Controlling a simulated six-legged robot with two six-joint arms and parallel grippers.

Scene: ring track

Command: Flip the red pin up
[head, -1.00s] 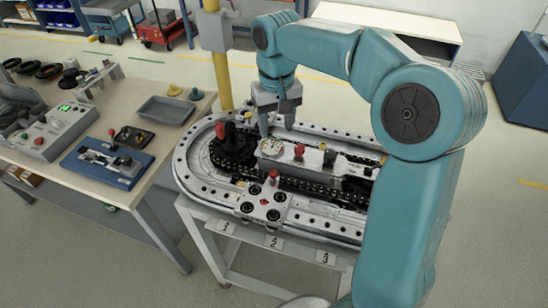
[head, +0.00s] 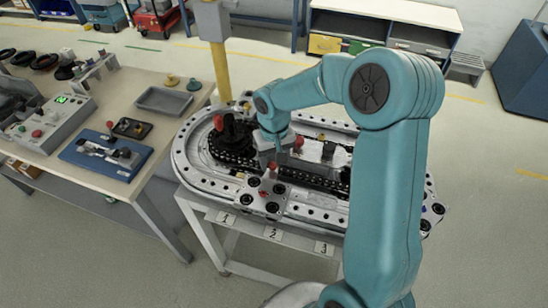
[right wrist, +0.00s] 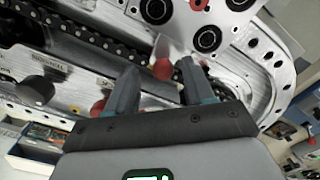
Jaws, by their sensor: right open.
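The red pin (head: 271,166) is a small red-topped piece by the pale plate at the near side of the ring track (head: 190,171). My right gripper (head: 277,148) is over the track just above and behind the pin in the head view, pointing down. In the right wrist view its two fingers (right wrist: 158,72) are apart, and a red ball-shaped top (right wrist: 162,69) shows in the gap between their tips. I cannot tell whether a finger touches it. My left gripper is in neither current view.
A red knob (head: 219,122) on a black hub stands left of the gripper. Another red knob (head: 298,141) and a black knob (head: 328,150) sit on the middle rail. A workbench (head: 140,85) with a blue fixture (head: 105,158) stands at the left.

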